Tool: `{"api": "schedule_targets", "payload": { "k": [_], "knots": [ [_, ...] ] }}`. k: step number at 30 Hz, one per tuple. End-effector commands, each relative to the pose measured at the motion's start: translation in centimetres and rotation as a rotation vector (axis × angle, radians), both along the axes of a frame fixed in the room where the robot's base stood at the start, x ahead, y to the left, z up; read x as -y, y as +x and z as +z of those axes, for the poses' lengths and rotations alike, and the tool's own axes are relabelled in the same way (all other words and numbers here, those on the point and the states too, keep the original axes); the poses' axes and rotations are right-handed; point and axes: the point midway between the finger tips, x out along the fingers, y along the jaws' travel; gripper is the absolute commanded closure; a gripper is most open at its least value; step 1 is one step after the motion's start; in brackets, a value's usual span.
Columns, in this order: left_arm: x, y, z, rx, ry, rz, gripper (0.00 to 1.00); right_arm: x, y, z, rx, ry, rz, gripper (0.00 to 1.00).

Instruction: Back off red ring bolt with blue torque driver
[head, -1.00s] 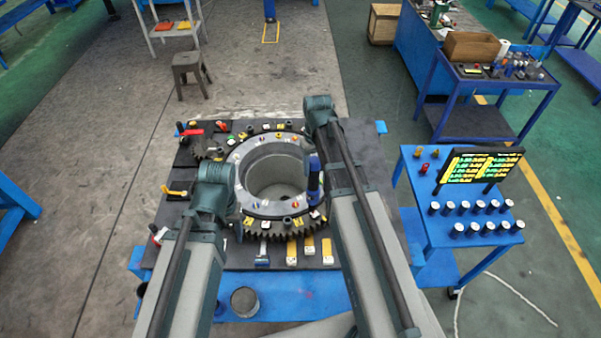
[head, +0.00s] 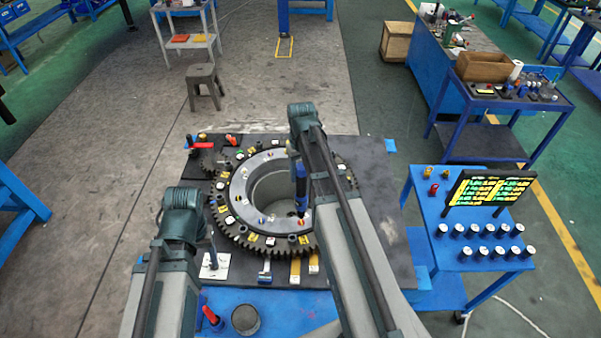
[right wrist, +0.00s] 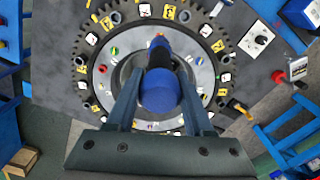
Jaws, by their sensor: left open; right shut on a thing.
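My right gripper (head: 300,168) is shut on the blue torque driver (head: 302,190). The driver is held upright over the right front part of the grey ring (head: 240,190). In the right wrist view the driver (right wrist: 158,92) sits between my two fingers, and its far end shows orange over the ring face. A red-orange bolt (head: 301,222) shows just below the driver's lower end; I cannot tell whether they touch. Other coloured bolts sit around the ring, one with red (right wrist: 102,68). My left gripper (head: 188,228) is open, left of the ring, its fingers largely hidden by its wrist.
A dark toothed gear (head: 236,238) with several labels surrounds the ring. Yellow-and-white blocks (head: 296,268) and a white plate (head: 217,266) lie in front. A blue cart (head: 470,258) with a display (head: 490,188) stands to the right.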

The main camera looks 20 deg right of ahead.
Motion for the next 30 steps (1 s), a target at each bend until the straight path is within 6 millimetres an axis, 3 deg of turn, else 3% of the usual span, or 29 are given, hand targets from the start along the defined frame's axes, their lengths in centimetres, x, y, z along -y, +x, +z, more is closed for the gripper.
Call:
{"api": "schedule_targets", "payload": {
  "k": [16, 30],
  "knots": [
    [0.0, 0.0, -2.7, 0.000, 0.001, -0.016, 0.38, 0.0, 0.0, -2.7, 0.000, 0.000, 0.001, 1.00],
    [0.0, 0.0, -2.8, 0.000, 0.001, -0.018, 0.38, 0.0, 0.0, -2.8, 0.000, 0.000, 0.001, 1.00]
  ]
}}
